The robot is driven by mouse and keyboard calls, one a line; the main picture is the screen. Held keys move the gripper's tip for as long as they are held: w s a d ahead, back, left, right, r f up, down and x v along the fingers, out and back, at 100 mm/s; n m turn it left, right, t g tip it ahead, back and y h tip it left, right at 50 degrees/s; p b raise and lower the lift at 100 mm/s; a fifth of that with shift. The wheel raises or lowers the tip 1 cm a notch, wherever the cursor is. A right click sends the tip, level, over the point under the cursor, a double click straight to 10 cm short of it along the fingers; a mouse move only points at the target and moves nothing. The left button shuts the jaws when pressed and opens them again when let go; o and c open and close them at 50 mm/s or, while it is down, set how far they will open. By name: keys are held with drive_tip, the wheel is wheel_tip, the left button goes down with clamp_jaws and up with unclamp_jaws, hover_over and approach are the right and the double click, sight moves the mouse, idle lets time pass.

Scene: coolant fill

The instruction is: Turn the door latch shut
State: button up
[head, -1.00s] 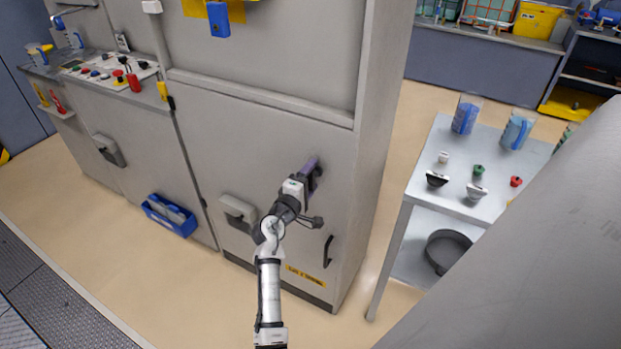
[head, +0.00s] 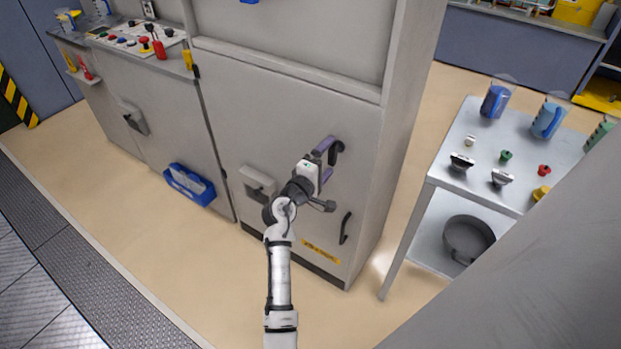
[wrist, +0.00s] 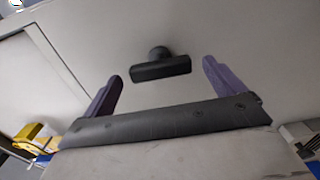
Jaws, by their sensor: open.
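The door latch is a black bar on a round stub, standing out from the grey cabinet door. In the wrist view the latch (wrist: 160,70) lies nearly level across the picture, just ahead of and between my fingertips. In the head view the dark latch (head: 338,152) is partly hidden by my gripper. My gripper (head: 326,161) is open, its two purple fingers apart and pointing at the door. The wrist view shows a clear gap between each finger and the latch bar. The cabinet door (head: 300,125) looks flush with its frame.
A black pull handle (head: 345,228) sits lower on the door, above a yellow label (head: 321,252). A grey box-like fitting (head: 258,182) is left of my arm. A side table (head: 470,195) with jugs and caps stands right. Floor between cabinet and table is clear.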

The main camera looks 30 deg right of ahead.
drive_tip(key=b+v, duration=0.2)
drive_tip(key=v, duration=0.8)
drive_tip(key=shift+a, duration=0.25)
drive_tip(key=shift+s, duration=0.1)
